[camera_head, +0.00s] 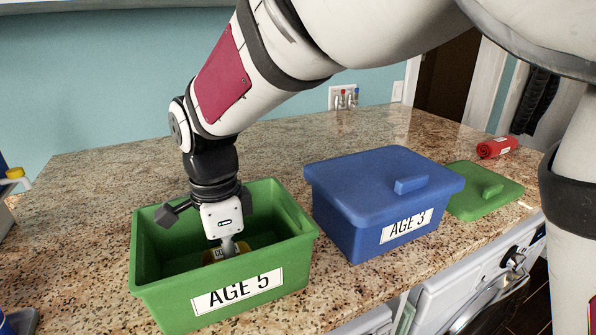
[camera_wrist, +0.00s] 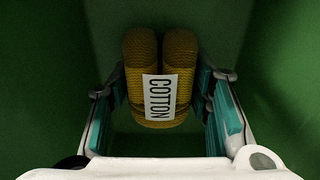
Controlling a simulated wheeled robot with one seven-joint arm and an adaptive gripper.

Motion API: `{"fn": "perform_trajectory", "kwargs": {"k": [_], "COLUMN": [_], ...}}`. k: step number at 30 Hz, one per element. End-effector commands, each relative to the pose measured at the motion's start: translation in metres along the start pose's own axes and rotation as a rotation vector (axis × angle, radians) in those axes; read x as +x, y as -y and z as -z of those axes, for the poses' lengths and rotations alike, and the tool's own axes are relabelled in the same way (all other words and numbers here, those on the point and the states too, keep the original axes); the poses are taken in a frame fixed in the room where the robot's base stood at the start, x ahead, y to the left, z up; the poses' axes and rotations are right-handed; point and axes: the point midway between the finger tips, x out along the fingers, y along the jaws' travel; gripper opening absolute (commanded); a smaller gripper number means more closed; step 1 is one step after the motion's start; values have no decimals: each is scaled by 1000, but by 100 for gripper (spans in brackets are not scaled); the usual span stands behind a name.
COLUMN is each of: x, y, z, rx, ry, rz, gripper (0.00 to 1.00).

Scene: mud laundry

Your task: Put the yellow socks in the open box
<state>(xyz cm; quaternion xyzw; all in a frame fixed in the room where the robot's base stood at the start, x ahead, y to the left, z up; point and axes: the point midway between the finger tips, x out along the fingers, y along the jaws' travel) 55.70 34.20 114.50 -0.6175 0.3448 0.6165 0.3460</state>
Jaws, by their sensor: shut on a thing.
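The open green box (camera_head: 147,290), labelled AGE 5, stands on the counter at the left in the head view. My gripper (camera_head: 228,246) points down inside it. The yellow socks (camera_head: 212,256) show partly behind the box's front wall. In the wrist view, the yellow socks (camera_wrist: 160,60) are a rolled pair with a white COTTON band, between the fingers of my gripper (camera_wrist: 162,105). The gripper is shut on them. Green box surfaces surround them in the wrist view. I cannot tell whether the socks touch the box floor.
A closed blue box (camera_head: 340,215), labelled AGE 3, stands right of the green box. A green lid (camera_head: 470,205) lies flat beyond it. A red rolled item (camera_head: 497,147) lies at the back right. Granite counter (camera_head: 100,185) is clear behind the green box.

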Motion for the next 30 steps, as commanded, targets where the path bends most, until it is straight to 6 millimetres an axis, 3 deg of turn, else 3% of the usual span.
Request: {"fn": "perform_trajectory", "kwargs": {"k": [14,15,17,30], "x": [10,10,10,0], "y": [0,0,0,0], "z": [0,0,0,0], "rx": [0,0,0,0], "ry": [0,0,0,0], "rz": [0,1,0,2], "gripper": [17,54,66,66]}}
